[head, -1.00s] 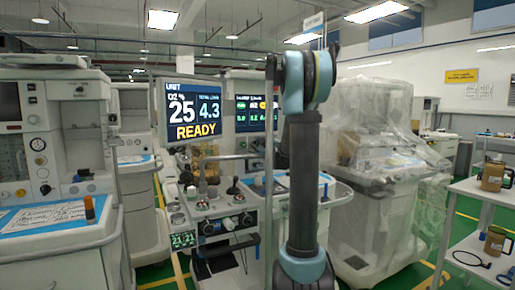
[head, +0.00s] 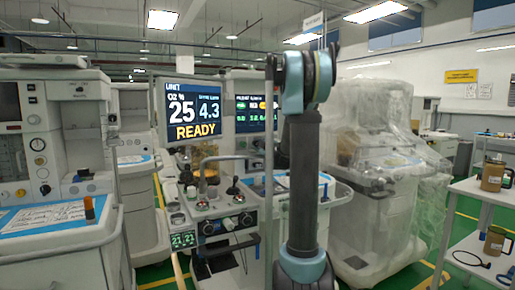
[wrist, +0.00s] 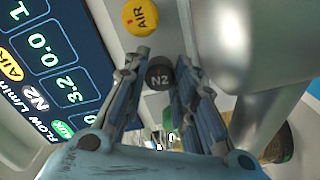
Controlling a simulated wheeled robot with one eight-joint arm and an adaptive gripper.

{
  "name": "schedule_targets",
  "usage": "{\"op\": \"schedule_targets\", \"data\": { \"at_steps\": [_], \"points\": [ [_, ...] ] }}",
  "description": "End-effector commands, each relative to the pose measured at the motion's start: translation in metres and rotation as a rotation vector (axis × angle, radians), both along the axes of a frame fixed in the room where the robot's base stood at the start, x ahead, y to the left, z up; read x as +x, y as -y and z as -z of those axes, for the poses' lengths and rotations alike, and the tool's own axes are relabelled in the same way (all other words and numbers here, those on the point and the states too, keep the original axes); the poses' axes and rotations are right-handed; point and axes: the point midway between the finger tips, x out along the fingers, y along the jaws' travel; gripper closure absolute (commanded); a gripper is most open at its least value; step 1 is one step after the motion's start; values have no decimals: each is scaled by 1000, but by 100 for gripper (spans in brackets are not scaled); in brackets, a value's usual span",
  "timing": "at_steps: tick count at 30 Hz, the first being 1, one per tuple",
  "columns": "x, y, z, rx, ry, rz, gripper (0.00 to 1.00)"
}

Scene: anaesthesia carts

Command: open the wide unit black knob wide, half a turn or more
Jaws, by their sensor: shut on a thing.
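The black knob (wrist: 160,76), marked N2, sits in the wrist view on a pale panel, between my gripper's two fingers. My gripper (wrist: 162,84) is shut on this knob, with one finger on each side. How far the knob is turned cannot be told. In the head view the unit's large screen (head: 193,110) reads 25, 4.3 and READY. The gripper and knob are hidden there behind my arm.
A yellow AIR knob (wrist: 140,17) is just above the black knob. A flow screen (wrist: 50,65) showing 3.2 and 0.0 is at left. A rounded grey body (wrist: 250,40) is close at right. A plastic-covered machine (head: 375,190) stands right of my arm.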

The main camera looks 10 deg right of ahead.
Motion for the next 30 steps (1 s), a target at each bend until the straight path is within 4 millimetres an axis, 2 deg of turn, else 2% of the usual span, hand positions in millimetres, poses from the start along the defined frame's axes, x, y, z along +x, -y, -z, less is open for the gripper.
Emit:
{"op": "schedule_targets", "data": {
  "at_steps": [3, 4, 5, 17, 20, 30],
  "points": [
    [-1, -2, 1, -1, -1, -4, 99],
    [-1, -2, 1, -1, -1, -4, 70],
    [-1, -2, 1, -1, 0, -5, 65],
    [-6, 1, 0, 0, 0, -1, 65],
    [-16, 4, 1, 0, 0, -1, 65],
    [-72, 23, 1, 0, -1, 0, 65]
  ]
}}
